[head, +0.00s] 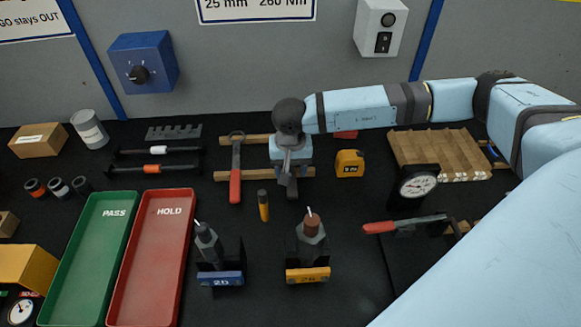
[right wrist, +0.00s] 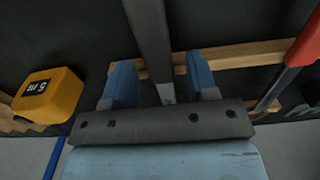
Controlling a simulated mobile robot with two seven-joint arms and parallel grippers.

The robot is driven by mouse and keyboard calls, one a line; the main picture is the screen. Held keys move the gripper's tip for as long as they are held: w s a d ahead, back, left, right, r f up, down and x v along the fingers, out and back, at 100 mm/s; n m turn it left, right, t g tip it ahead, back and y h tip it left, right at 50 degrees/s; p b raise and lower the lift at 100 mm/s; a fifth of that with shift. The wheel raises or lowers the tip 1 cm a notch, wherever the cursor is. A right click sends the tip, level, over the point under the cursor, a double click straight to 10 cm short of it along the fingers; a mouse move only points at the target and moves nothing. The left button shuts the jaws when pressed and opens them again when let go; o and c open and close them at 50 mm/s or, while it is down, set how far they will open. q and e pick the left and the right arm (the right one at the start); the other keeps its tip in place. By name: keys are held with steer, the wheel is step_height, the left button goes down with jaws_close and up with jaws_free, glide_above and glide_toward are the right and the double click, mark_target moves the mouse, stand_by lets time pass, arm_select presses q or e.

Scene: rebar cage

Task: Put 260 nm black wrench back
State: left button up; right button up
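The black wrench (head: 291,188) lies across the wooden rack bars (head: 222,175), its handle toward the front; my right gripper hides its upper part in the head view. In the right wrist view the wrench (right wrist: 150,40) runs as a dark bar between the two blue fingers. My right gripper (head: 290,170) is over the rack. Its fingers (right wrist: 160,85) are apart, one on each side of the wrench, with gaps showing on both sides. A red-handled wrench (head: 235,180) lies on the same bars to the left. My left gripper is not in view.
A yellow tape measure (head: 349,163) sits right of the rack. Green (head: 57,290) and red (head: 123,295) trays lie left. A red-handled tool (head: 405,225) lies right.

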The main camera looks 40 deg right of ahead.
step_height(320, 180, up, 12)
steer(key=shift+r+b, duration=0.2)
steer(key=shift+b, duration=0.15)
stand_by(0.4)
stand_by(0.4)
